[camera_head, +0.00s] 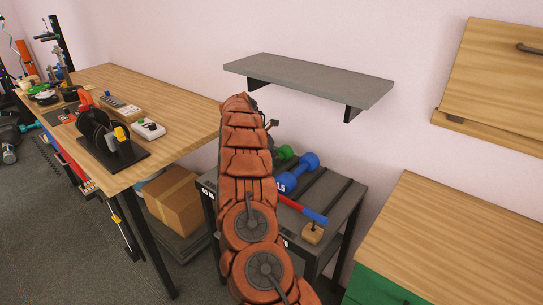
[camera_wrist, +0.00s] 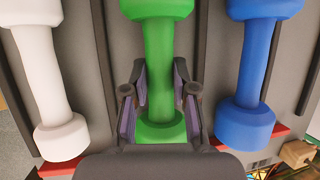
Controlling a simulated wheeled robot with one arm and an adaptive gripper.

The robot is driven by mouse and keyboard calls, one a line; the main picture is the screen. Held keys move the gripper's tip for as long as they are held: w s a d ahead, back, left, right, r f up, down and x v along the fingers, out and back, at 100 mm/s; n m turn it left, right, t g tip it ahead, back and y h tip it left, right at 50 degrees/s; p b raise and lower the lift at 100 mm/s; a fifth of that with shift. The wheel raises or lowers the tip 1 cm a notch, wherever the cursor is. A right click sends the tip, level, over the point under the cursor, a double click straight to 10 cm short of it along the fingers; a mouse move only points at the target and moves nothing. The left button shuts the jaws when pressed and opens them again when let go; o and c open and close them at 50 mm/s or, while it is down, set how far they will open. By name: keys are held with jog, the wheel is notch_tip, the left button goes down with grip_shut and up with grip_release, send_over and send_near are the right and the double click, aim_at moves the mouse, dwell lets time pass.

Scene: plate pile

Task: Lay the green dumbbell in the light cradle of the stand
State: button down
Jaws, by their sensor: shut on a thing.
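The green dumbbell (camera_wrist: 158,60) runs upright through the middle of the wrist view, between a white dumbbell (camera_wrist: 45,75) on the left and a blue dumbbell (camera_wrist: 248,75) on the right. My gripper (camera_wrist: 159,85) is shut on its handle near the lower head, one finger on each side. In the head view one green end (camera_head: 285,153) shows past my arm, which hides my gripper. The dark grey stand (camera_head: 335,195) lies under the dumbbells, with raised dark bars between them. I cannot tell whether the green dumbbell touches the stand. No cradle is clearly recognisable as the light one.
A red bar with a blue end (camera_head: 304,208) and a small wooden block (camera_head: 312,234) are at the stand's front. A grey wall shelf (camera_head: 310,78) hangs above. A wooden table (camera_head: 185,95) with tools is left; a green-fronted wooden cabinet (camera_head: 460,230) is right.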

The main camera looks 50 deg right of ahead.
jog(key=c, duration=0.9)
grip_release()
jog(key=b+v, duration=0.1)
jog(key=v, duration=1.1)
jog(key=shift+a, duration=0.15)
